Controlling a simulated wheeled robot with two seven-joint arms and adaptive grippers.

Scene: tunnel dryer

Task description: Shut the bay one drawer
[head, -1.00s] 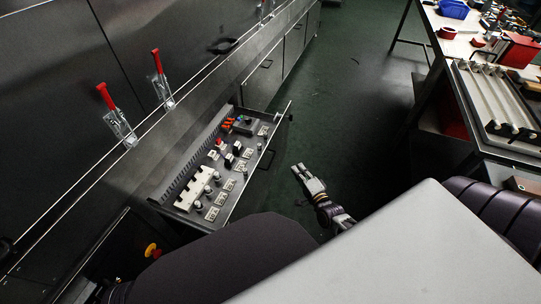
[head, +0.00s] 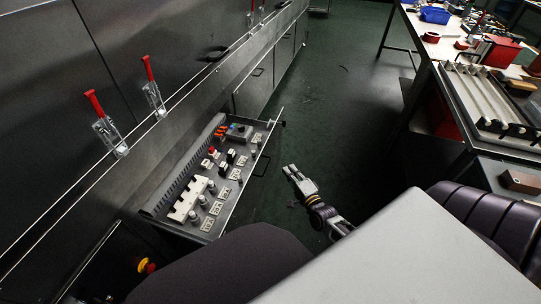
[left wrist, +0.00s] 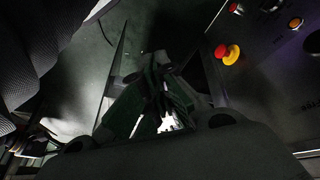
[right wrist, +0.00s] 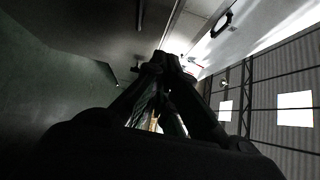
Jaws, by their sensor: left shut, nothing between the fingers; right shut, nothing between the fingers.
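The open drawer (head: 232,189) sticks out from the dark cabinet front in the head view, full of electrical parts, with white blocks, a red button and orange pieces. Its front panel faces right and carries a dark handle (head: 262,166). My right gripper (head: 289,171) is shut and empty, a little right of the drawer front and apart from it. In the right wrist view its fingers (right wrist: 170,75) are together. My left gripper is hidden in the head view; in the left wrist view its fingers (left wrist: 160,75) are shut and empty, near a dark control panel.
Red-handled toggle clamps (head: 106,126) line the cabinet ledge above the drawer. A red and yellow emergency button (head: 146,266) is at lower left. A workbench (head: 440,75) with a blue bin (head: 434,15) and a rail tray stands at right.

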